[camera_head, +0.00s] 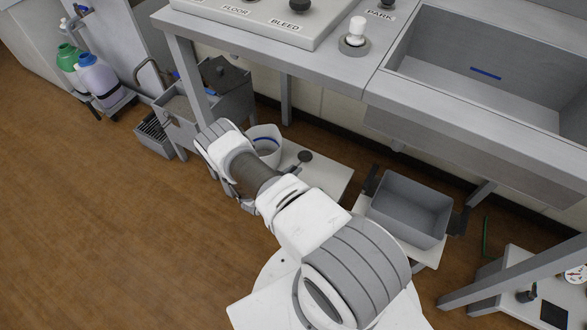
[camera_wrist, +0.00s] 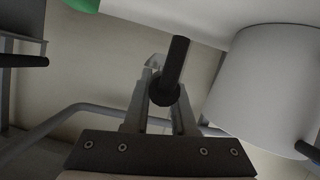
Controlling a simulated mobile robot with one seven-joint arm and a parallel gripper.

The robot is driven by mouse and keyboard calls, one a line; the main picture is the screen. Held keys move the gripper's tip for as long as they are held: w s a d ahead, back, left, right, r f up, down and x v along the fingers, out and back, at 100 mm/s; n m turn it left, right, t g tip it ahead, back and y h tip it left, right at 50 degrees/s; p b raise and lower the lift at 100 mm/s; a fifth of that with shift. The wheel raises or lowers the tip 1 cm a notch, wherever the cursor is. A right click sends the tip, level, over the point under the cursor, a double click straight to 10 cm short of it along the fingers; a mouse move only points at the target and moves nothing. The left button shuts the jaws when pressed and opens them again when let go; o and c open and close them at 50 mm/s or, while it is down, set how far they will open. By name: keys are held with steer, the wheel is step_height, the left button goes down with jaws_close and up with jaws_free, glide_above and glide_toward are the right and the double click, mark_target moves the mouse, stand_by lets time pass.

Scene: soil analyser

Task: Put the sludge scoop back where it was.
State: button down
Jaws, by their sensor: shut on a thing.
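In the wrist view my gripper (camera_wrist: 162,100) is shut on a dark rod with a rounded black end. I take this rod to be the handle of the sludge scoop (camera_wrist: 177,62). The scoop's other end is cut off by or hidden behind the white surface at the top, so I cannot see its bowl. A white bucket-like cylinder (camera_wrist: 265,90) is just right of the handle, apart from the fingers. In the head view my arm's wrist hides the gripper and scoop, beside a white bucket (camera_head: 275,157) with a blue line inside.
A grey bench (camera_head: 300,48) with a FLOOR and BLEED panel stands above. A grey lidded bin (camera_head: 236,103) is behind my wrist. A grey tub (camera_head: 412,200) sits on a low stand to the right. Green and lilac bottles (camera_head: 98,75) stand far left. The brown floor at left is clear.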

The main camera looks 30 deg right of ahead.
steer(key=shift+f+b, duration=1.4)
steer(key=shift+f, duration=1.3)
steer(key=shift+f, duration=0.55)
steer(key=c, duration=0.7)
jaws_free()
steer(key=shift+o, duration=0.2)
